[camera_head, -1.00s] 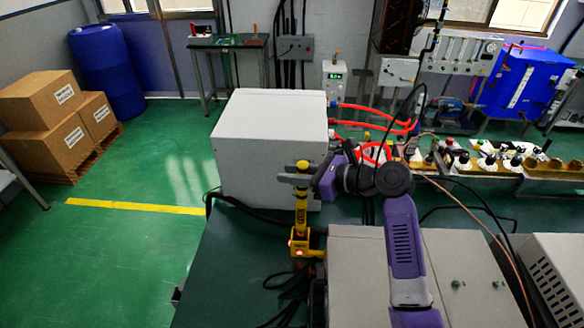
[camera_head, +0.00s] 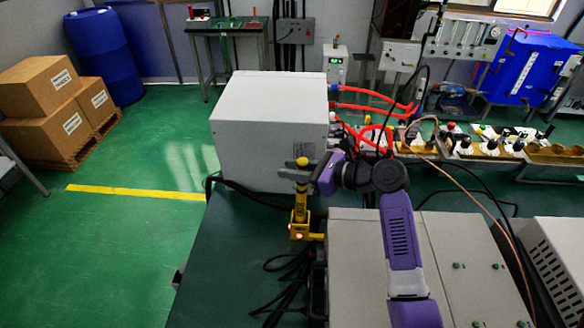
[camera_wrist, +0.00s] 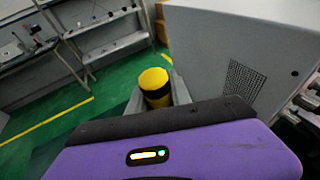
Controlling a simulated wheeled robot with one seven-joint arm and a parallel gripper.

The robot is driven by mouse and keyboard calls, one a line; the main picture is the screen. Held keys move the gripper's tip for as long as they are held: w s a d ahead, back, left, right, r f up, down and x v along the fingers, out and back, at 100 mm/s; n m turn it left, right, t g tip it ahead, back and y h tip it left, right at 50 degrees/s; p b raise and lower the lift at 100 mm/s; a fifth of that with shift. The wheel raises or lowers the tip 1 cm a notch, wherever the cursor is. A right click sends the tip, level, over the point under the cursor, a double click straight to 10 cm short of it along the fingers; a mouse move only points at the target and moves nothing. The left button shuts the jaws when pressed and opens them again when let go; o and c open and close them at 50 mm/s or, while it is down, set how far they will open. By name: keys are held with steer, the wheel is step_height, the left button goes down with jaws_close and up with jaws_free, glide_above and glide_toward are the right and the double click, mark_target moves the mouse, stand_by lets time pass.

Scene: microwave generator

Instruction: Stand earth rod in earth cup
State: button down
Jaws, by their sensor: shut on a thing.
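The earth rod (camera_head: 300,203) is a yellow rod with dark bands and looks upright in the head view. My gripper (camera_head: 297,173) is shut on it just below its top. In the wrist view the rod's yellow and black top (camera_wrist: 154,82) shows between the grey fingers. The earth cup (camera_head: 301,231) is a yellow fitting with a small red light at the edge of the dark green bench. The rod's lower end meets the cup's outline. I cannot tell how deep it sits in the cup.
A large grey-white cabinet (camera_head: 268,125) stands just behind the rod. Black cables (camera_head: 285,290) lie on the bench near the cup, and a grey box (camera_head: 355,265) is at its right. Open green floor lies to the left.

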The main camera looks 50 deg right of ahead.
steer(key=shift+f, duration=0.5)
stand_by(0.6)
steer(key=c, duration=1.1)
jaws_free()
steer(key=v, duration=0.8)
steer(key=shift+b, duration=0.3)
steer(key=shift+w, duration=0.1)
